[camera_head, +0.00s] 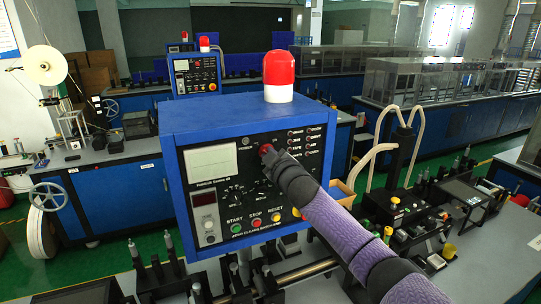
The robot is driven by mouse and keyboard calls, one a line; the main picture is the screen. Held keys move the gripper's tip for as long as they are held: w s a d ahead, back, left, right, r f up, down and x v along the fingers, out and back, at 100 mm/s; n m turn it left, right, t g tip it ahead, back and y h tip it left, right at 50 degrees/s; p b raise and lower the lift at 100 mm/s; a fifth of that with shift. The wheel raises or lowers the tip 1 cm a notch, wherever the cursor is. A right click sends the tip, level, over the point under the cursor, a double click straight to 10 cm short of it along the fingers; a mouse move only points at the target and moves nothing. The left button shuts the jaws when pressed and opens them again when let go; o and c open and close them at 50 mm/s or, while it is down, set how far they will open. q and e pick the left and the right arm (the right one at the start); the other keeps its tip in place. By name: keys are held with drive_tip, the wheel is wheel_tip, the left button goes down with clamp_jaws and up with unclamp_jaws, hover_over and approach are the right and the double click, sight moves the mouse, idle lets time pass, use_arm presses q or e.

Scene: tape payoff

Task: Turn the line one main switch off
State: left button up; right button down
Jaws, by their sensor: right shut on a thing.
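A blue control box (180,183) with a black front panel stands close in front of me. My right arm, in a purple sleeve, reaches in from the lower right to this panel. My right gripper (268,154) is at the panel's upper middle, shut on a red knob (265,149), which looks like the main switch. The gripper covers much of the knob, so its turn position cannot be read. Green, red and yellow buttons, such as the red stop button (256,222), line the panel's lower edge. My left gripper is not in view.
A red and white beacon (279,76) stands on top of the box. A second blue control box (195,74) is farther back. Machine parts with black fixtures (405,222) crowd the bench at right. A tape reel (45,66) stands at left.

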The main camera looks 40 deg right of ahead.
idle(0.5)
drive_tip(key=c, duration=0.7)
unclamp_jaws()
drive_tip(key=shift+o, duration=0.2)
drive_tip(key=shift+s, duration=0.1)
drive_tip(key=b+v, duration=0.2)
drive_tip(key=v, duration=0.7)
drive_tip(key=shift+s, duration=0.35)
drive_tip(key=shift+a, duration=0.1)
